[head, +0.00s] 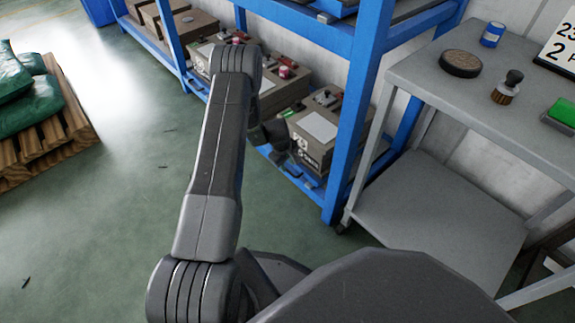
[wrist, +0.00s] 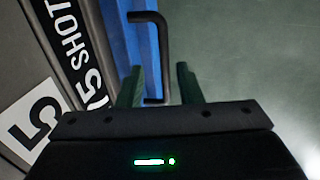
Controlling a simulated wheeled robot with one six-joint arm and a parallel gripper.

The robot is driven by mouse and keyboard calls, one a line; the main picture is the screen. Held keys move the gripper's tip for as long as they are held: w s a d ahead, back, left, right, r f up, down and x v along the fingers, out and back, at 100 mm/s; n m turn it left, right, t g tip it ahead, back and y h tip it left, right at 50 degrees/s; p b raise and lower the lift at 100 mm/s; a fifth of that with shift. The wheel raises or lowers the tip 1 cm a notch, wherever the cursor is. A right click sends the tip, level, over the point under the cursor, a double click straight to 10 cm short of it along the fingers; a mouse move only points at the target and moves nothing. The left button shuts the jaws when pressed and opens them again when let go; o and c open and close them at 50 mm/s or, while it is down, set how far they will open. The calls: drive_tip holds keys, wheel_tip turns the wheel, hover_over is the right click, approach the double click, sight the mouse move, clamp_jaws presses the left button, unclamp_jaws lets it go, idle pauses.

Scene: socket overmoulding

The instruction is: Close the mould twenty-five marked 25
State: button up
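My gripper (wrist: 160,80) is open, with its two dark green fingers apart. A black bent bar, a handle or lever (wrist: 165,50), shows between and beyond the fingers; I cannot tell whether they touch it. At the left of the wrist view is the grey side of a mould (wrist: 30,60) with "5 SHOT" lettering and a white label showing a "5"; the rest of its number is cut off. In the head view my gripper (head: 270,132) is dark and small, beside a beige-grey mould (head: 318,150) on the low shelf. Whether that mould is open is unclear.
More moulds (head: 275,92) stand further along the low shelf. A blue rack post (head: 355,110) rises right of the mould. A grey table (head: 460,100) holds small items at right. A pallet with green sacks (head: 30,100) is at left. The floor between is clear.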

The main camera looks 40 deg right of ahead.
wheel_tip(320, 180, up, 12)
drive_tip(key=a+p, duration=0.2)
drive_tip(key=p, duration=0.1)
drive_tip(key=shift+f, duration=0.15)
drive_tip(key=shift+s, duration=0.1)
drive_tip(key=f+b, duration=0.1)
drive_tip(key=f, duration=0.3)
drive_tip(key=d+f+b, duration=0.1)
drive_tip(key=f+b, duration=0.1)
drive_tip(key=f, duration=0.3)
drive_tip(key=d+f+b, duration=0.1)
drive_tip(key=f, duration=0.3)
drive_tip(key=shift+d+f, duration=0.1)
drive_tip(key=shift+f, duration=0.2)
drive_tip(key=shift+a, duration=0.3)
